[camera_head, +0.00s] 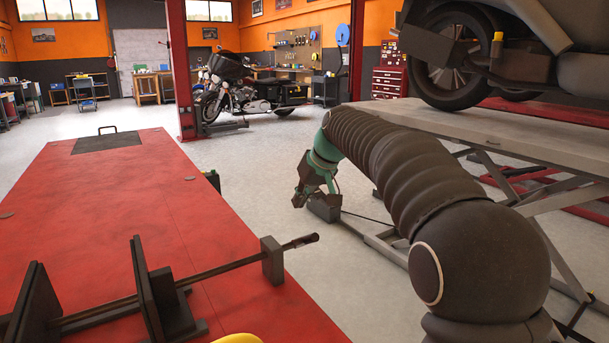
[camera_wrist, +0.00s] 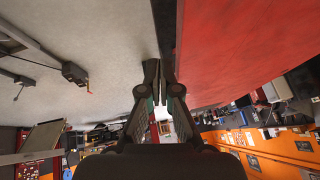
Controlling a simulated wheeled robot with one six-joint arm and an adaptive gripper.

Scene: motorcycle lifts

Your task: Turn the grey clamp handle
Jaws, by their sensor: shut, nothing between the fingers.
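A clamp stands on the near part of the red lift platform (camera_head: 190,200) in the head view. Its long dark rod runs from the upright jaw plates (camera_head: 158,300) through a block (camera_head: 272,261) to a dull grey-brown handle (camera_head: 301,241) past the platform's right edge. My gripper (camera_head: 299,200) is farther back and beyond the handle, over the floor and apart from it. In the wrist view my gripper (camera_wrist: 161,80) has its fingers together, with nothing visible between them. I cannot make out the handle in the wrist view.
A second lift (camera_head: 500,130) with a vehicle on it stands to the right. A dark box (camera_head: 323,209) lies on the floor near my gripper, and a similar box shows in the wrist view (camera_wrist: 73,73). Bare floor (camera_head: 270,175) lies between the lifts. A motorcycle (camera_head: 240,95) stands behind.

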